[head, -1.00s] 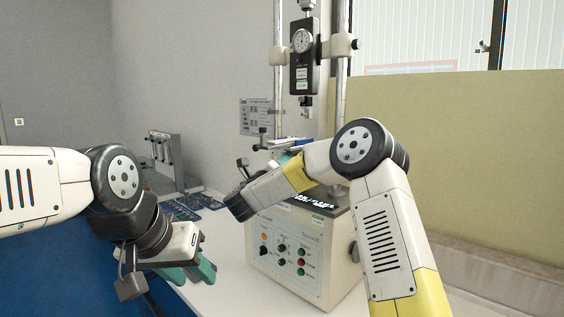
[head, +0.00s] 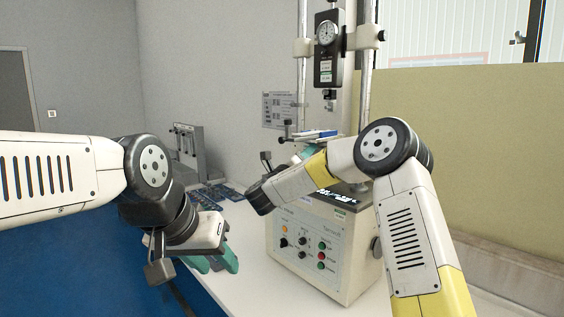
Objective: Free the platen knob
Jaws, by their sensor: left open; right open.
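The hardness tester (head: 325,245) stands on the white bench, with a control panel of buttons and knobs on its front. I cannot make out the platen knob; my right arm covers much of the area above the tester's base. My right gripper (head: 304,154) is open in front of the columns, mostly hidden behind its own wrist, with a bit of teal finger showing. I cannot tell whether it touches anything. A small blue and white piece (head: 318,136) shows just above it. My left gripper (head: 215,262) is open and empty, low over the bench edge, apart from the tester.
A round dial gauge (head: 327,34) hangs between the two steel columns (head: 365,85). A grey device (head: 187,146) stands at the back left, with dark flat items (head: 218,192) on the bench before it. A beige partition (head: 490,150) lies at right.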

